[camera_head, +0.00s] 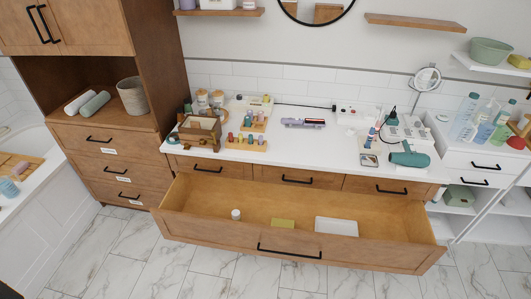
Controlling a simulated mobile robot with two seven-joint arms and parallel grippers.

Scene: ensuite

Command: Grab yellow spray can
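I cannot make out a yellow spray can for certain at this size. The wide lower drawer (200,228) of the wooden vanity is pulled open. Inside it lie a small white jar (236,214), a flat yellow-green box (283,223) and a white tray or box (336,227). Several bottles (468,104) in blue and green tones stand on the white unit at the right; none is clearly yellow. Neither of my grippers is in view.
The white countertop (300,150) holds a wooden box (200,130), small bottles on wooden racks (246,142) and a teal hair dryer (409,157). The open drawer juts over the marble floor (200,270). A tall wooden cabinet (160,60) and a bathtub (60,190) bound the left.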

